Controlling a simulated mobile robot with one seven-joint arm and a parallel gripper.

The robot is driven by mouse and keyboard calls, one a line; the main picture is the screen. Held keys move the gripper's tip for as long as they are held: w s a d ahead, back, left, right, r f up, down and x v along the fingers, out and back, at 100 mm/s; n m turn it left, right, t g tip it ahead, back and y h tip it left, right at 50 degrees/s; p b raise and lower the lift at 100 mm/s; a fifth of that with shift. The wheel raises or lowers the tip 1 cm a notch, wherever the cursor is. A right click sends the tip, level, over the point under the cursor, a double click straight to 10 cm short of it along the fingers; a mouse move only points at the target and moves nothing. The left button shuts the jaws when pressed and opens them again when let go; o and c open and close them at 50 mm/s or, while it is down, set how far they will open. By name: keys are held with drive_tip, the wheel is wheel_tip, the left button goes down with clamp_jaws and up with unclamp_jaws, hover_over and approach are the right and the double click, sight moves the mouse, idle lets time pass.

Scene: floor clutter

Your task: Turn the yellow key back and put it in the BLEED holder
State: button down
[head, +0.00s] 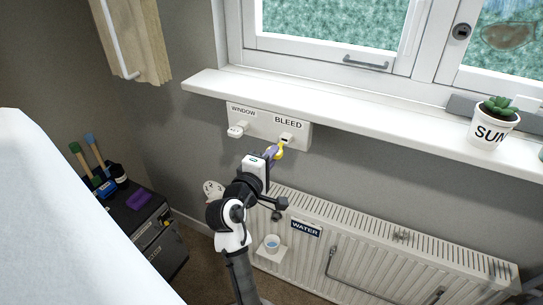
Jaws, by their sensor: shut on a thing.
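My gripper (273,154) is shut on the yellow key (280,149). The key is a small yellow shape at the fingertips, just under the BLEED holder (287,138). Whether the key touches the holder or is apart from it, I cannot tell. The BLEED holder is a small white piece on the right half of a labelled white board (262,128) under the window sill. The gripper hides part of the key.
A WINDOW holder (237,129) is on the board's left half. The white sill (360,114) juts out above, with a potted plant (493,123) at right. A radiator (390,255) with a WATER label and a small cup (271,243) are below. A dark cabinet (140,215) stands left.

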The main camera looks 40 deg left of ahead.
drive_tip(key=shift+p+x, duration=0.4)
drive_tip(key=shift+x, duration=1.2)
drive_tip(key=c, duration=1.4)
unclamp_jaws()
drive_tip(key=shift+s+d+f, duration=0.1)
drive_tip(key=shift+s, duration=0.35)
drive_tip(key=b+v, duration=0.4)
drive_tip(key=v, duration=0.9)
drive_tip(key=shift+w, duration=0.1)
